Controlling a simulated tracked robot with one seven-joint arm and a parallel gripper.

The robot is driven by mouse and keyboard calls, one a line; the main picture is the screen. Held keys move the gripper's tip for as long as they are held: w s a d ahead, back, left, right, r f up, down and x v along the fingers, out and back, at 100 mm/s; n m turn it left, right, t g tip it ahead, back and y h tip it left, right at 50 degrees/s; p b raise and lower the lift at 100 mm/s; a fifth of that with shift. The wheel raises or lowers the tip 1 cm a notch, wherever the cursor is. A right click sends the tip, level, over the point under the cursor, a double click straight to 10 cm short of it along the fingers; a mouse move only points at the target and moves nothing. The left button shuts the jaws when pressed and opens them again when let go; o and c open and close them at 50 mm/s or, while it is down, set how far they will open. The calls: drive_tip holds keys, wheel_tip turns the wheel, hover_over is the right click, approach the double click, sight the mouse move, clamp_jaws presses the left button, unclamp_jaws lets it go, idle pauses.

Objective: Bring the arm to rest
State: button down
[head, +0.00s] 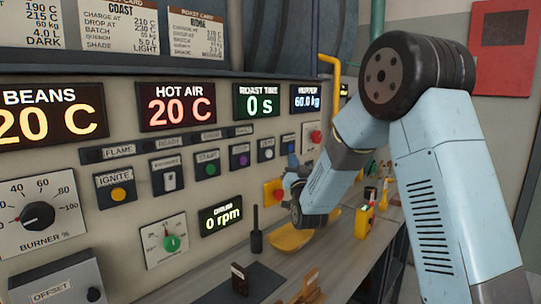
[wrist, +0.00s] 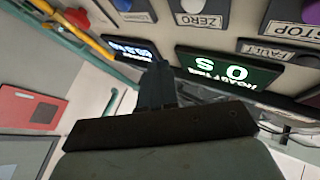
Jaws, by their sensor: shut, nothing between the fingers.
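My arm (head: 335,165) is bent in the head view, with its elbow high at the right and its forearm reaching down and left in front of the control panel. In the wrist view my gripper (wrist: 158,72) shows as dark fingers close together, with nothing between them. The fingers point toward the panel, whose roast time display (wrist: 228,70) appears turned over there. In the head view the fingertips are small and hard to make out near the panel's lower right.
The control panel (head: 130,190) with displays, knobs and buttons fills the left. Below it, a shelf (head: 200,285) holds a yellow tray (head: 290,237), a dark upright tool (head: 256,232) and a yellow object (head: 364,219). A yellow pipe (head: 336,85) and a red wall box (head: 503,40) are behind my arm.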

drive_tip(key=shift+d+r, duration=0.1)
drive_tip(key=s+d+r+g+h, duration=0.35)
drive_tip(key=s+d+g, duration=0.45)
drive_tip(key=s+d, duration=0.35)
drive_tip(key=s+d+f+g, duration=0.1)
drive_tip(key=s+d+g, duration=0.2)
drive_tip(key=s, duration=0.7)
drive_tip(key=s+d+f+g+h, duration=0.1)
drive_tip(key=s+d+f+g, duration=0.1)
drive_tip(key=s, duration=0.8)
drive_tip(key=s+d+f+g+h, duration=0.1)
drive_tip(key=s+d+g, duration=0.3)
drive_tip(key=s, duration=0.7)
drive_tip(key=shift+d+f, duration=0.75)
drive_tip(key=shift+d, duration=0.35)
